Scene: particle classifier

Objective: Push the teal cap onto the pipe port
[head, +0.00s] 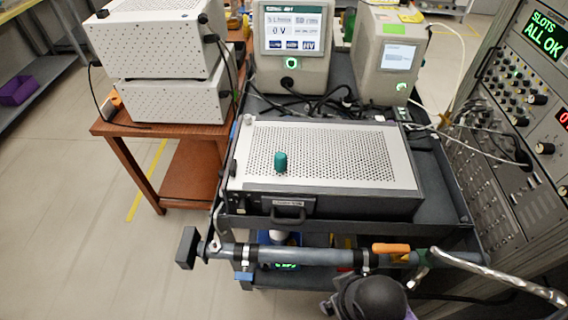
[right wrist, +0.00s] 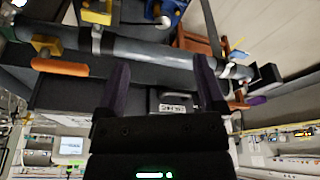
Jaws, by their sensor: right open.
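The teal cap (head: 281,162) stands upright on the perforated top of a grey instrument box (head: 345,150), left of its middle. A grey pipe (head: 310,256) runs across the front of the cart, held by dark clamps. Its left end is by a black square block (head: 187,248); I cannot tell for sure which opening is the port. The pipe also crosses the right wrist view (right wrist: 150,50). My right gripper (head: 368,302) is low at the front of the cart, near the pipe. In the right wrist view its purple fingers (right wrist: 163,72) are apart with nothing between them. My left gripper is not visible.
An orange handle (head: 391,248) sits on the pipe's right part, beside a braided hose (head: 500,276). Monitors stand behind the box. A rack (head: 520,150) closes off the right side. A brown table (head: 150,140) with white boxes stands left; floor is clear at front left.

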